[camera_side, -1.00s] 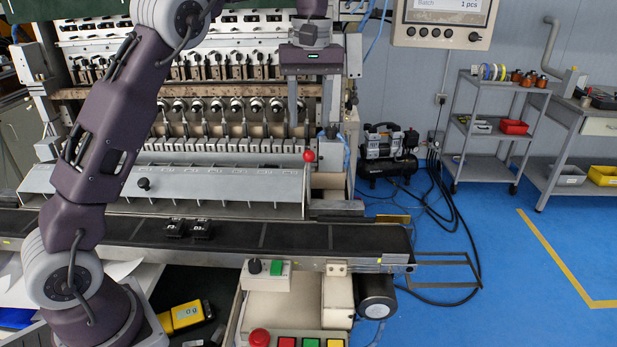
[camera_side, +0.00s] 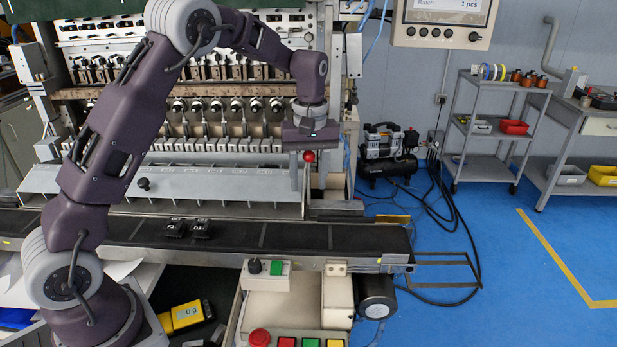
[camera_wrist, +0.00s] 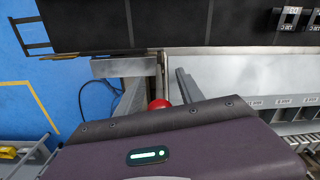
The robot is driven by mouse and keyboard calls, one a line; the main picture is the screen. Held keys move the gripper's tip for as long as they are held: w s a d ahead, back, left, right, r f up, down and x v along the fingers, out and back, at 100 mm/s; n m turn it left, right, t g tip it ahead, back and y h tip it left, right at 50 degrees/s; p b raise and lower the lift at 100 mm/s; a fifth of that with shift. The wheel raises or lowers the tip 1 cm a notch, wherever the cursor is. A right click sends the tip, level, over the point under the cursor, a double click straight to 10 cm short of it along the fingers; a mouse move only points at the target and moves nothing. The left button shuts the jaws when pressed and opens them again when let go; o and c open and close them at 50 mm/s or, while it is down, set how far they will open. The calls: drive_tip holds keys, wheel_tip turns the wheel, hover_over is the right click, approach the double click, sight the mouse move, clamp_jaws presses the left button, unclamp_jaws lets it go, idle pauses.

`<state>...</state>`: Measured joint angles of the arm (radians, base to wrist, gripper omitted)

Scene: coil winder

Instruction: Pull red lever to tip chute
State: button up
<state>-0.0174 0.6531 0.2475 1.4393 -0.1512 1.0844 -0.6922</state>
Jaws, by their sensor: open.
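The red lever's knob (camera_side: 309,156) stands at the right end of the long grey chute (camera_side: 215,184), on a thin upright rod. In the wrist view the red knob (camera_wrist: 158,104) shows partly, just beyond the edge of my gripper's body. My gripper (camera_side: 308,176) points down over the lever, with its fingers open to either side of the knob in the side view. I cannot tell whether either finger touches the knob or rod. The chute lies along the front of the winder, and part of it shows in the wrist view (camera_wrist: 235,75).
A black conveyor belt (camera_side: 280,236) runs in front of the chute, carrying small dark coil parts (camera_side: 188,228). The winder's row of spindles (camera_side: 220,110) is behind. A control box with buttons (camera_side: 300,338) stands in front. Open blue floor lies to the right.

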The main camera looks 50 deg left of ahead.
clamp_jaws()
drive_tip(key=shift+r, duration=0.1)
idle(1.2)
